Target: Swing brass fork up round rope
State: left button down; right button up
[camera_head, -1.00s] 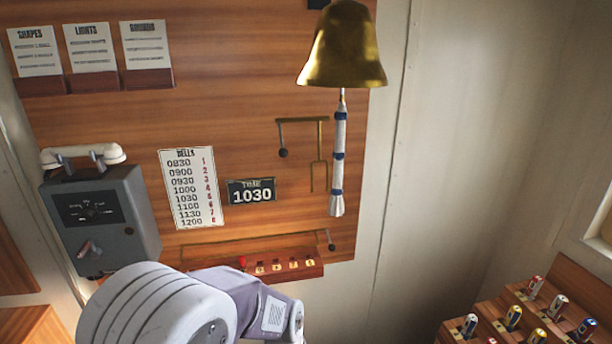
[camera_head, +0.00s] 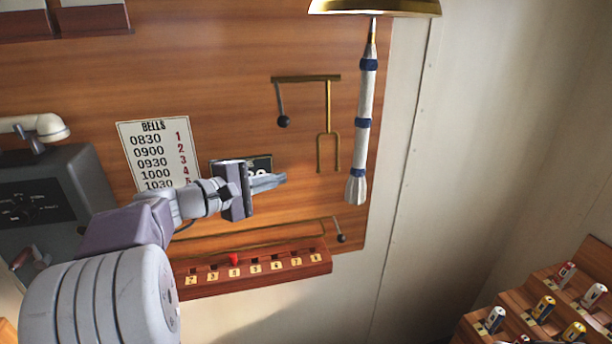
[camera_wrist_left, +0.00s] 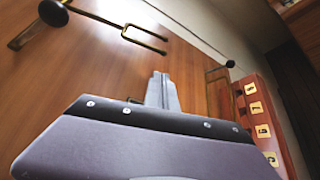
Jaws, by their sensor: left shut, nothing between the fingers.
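The brass fork (camera_head: 328,135) hangs tines down from a brass bar on the wooden panel; it also shows in the left wrist view (camera_wrist_left: 140,35). A dark ball on a short lever (camera_head: 283,120) hangs left of it. The white bell rope (camera_head: 364,120) with blue bands hangs just right of the fork, below the brass bell (camera_head: 375,7). The fork is apart from the rope. My left gripper (camera_head: 284,179) is shut and empty, left of and a little below the fork's tines, in front of the small time board. My right gripper is not in view.
Below, a red-brown numbered rack (camera_head: 255,270) with a red peg juts from the panel, under a brass rail with a ball-ended lever (camera_head: 340,238). A grey telephone box (camera_head: 50,195) is at left. Space right of the rope is clear.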

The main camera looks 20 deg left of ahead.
pick_arm(q)
jog(key=p+x, duration=0.2)
jog(key=x, duration=0.8)
jog(key=shift+d+p, duration=0.2)
jog(key=shift+p, duration=0.1)
